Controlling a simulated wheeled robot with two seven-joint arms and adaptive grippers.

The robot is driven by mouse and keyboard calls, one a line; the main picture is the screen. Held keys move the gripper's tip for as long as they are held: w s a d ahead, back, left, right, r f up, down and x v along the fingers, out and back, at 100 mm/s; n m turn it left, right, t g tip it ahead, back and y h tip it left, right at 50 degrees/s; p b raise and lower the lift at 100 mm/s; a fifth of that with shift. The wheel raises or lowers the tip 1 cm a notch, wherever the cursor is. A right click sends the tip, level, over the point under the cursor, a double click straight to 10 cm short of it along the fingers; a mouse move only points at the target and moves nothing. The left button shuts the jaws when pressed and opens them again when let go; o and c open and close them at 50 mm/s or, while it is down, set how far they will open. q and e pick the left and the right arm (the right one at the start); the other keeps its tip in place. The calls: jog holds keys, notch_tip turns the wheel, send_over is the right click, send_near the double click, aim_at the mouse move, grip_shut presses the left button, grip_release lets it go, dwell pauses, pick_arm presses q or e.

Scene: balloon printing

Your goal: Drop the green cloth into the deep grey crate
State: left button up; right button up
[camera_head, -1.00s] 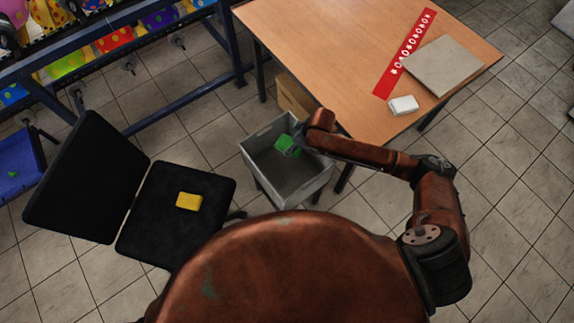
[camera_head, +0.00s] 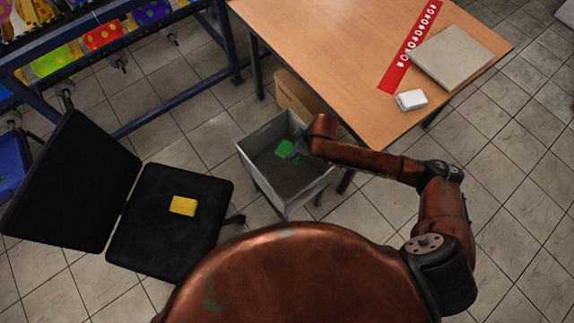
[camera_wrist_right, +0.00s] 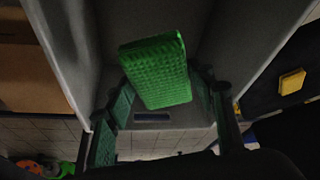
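The green cloth (camera_head: 284,148) is a small textured block inside the walls of the deep grey crate (camera_head: 264,174). In the right wrist view the cloth (camera_wrist_right: 160,72) is between and beyond my fingertips, with gaps beside the fingers. My right gripper (camera_head: 298,147) reaches over the crate's right side. In the right wrist view its fingers (camera_wrist_right: 165,92) are spread open. Whether the cloth touches the crate floor I cannot tell. The crate's grey walls (camera_wrist_right: 68,45) surround the cloth in that view. My left gripper is not in view.
A wooden table (camera_head: 330,60) stands behind the crate, with a cardboard box (camera_head: 296,98) beside the crate's back. A black chair (camera_head: 165,240) with a yellow sponge (camera_head: 183,206) on it stands left. A blue rack (camera_head: 190,108) stands at the back left.

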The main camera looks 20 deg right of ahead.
jog(key=o, duration=0.5)
jog(key=v, duration=1.2)
jog(key=shift+a, duration=0.1)
